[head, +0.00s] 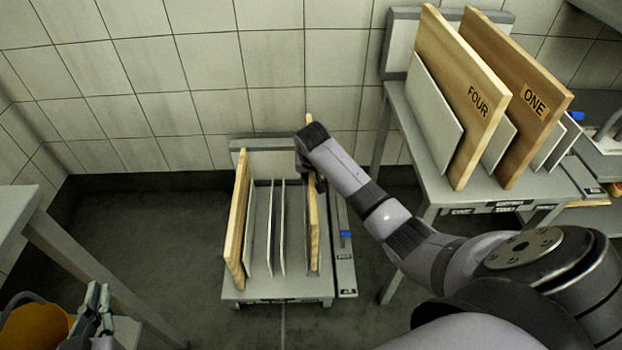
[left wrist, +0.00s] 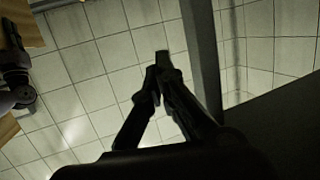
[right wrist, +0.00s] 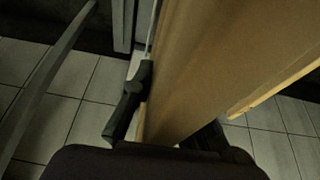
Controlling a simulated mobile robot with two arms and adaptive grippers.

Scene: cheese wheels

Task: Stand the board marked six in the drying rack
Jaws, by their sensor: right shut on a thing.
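A wooden board (head: 313,232) stands edge-on at the right side of the low grey rack (head: 285,291). Its broad face is turned away, so no marking shows. My right gripper (head: 316,182) is shut on this board near its far upper part. In the right wrist view the board (right wrist: 205,75) runs between the fingers, one finger showing beside it and the other mostly hidden behind. My left gripper (head: 99,308) is at the lower left, away from the racks and empty. In the left wrist view its fingertips (left wrist: 160,70) meet.
Another wooden board (head: 238,222) and thin pale dividers (head: 276,225) stand in the low rack. A taller stand at right holds boards marked FOUR (head: 455,100) and ONE (head: 515,95). A grey table (head: 25,205) and yellow bucket (head: 35,328) are at left.

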